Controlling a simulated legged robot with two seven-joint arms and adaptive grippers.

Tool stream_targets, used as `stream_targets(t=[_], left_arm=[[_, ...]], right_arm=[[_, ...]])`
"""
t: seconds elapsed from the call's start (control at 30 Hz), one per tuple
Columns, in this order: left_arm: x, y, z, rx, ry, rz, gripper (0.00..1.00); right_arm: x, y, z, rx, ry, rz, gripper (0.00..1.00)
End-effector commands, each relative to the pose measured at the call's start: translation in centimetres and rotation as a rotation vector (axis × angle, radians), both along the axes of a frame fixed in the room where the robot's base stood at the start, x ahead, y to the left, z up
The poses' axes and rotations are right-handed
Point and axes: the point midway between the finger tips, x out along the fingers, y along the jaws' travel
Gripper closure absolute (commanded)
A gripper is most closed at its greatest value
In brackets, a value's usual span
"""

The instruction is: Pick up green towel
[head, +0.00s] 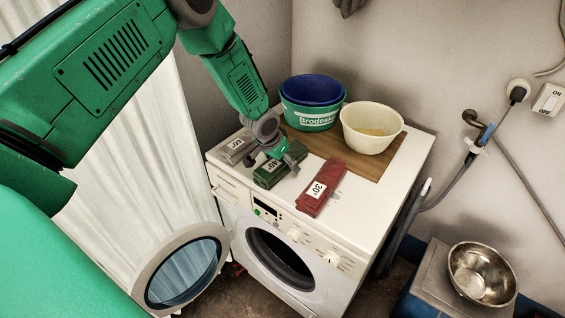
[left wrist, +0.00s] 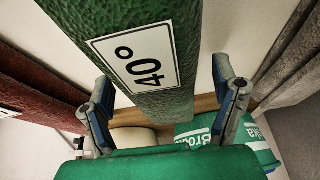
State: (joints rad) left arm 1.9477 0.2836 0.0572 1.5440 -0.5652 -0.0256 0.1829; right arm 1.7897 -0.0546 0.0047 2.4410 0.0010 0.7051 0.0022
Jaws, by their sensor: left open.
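The green towel (head: 268,176), folded and labelled 40°, lies on top of the white washing machine (head: 380,200), between a grey towel and a red towel. My left gripper (head: 278,162) is over the green towel and hides part of it in the head view. In the left wrist view the green towel (left wrist: 160,62) lies across the space between the two fingers of my left gripper (left wrist: 166,100). The fingers are spread, one to each side of the towel, and are not closed on it. My right gripper is not in view.
The red towel (head: 322,188) is close on the right, the grey towel (head: 236,146) on the left. Behind them, a green bucket (head: 308,118) and a cream bowl (head: 372,130) stand on a wooden board (head: 365,165). The washer door (head: 183,272) hangs open. A metal bowl (head: 482,273) stands lower right.

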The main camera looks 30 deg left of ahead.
Motion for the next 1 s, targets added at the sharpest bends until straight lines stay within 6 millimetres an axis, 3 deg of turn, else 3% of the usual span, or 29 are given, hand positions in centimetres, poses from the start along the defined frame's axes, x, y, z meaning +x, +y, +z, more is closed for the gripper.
stream_targets(t=[0.3, 0.33, 0.47, 0.5, 0.83, 1.0], left_arm=[[0.2, 0.0, -0.7, 0.0, -0.001, 0.001, 0.19], [0.2, 0.0, -0.7, 0.0, -0.001, 0.001, 0.26], [0.3, 0.0, -0.7, 0.0, 0.0, 0.001, 0.72], [0.3, 0.0, -0.7, 0.0, 0.0, 0.001, 0.78], [0.3, 0.0, -0.3, 0.0, -0.001, 0.001, 0.78], [0.4, 0.0, 2.5, -0.001, -0.005, 0.002, 0.78]], right_arm=[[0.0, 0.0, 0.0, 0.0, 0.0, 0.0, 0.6], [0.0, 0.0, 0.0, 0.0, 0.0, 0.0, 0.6], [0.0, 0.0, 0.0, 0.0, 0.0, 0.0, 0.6], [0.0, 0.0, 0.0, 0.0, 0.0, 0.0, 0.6], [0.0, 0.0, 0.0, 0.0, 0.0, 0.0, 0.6], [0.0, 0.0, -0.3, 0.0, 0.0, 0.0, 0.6]])
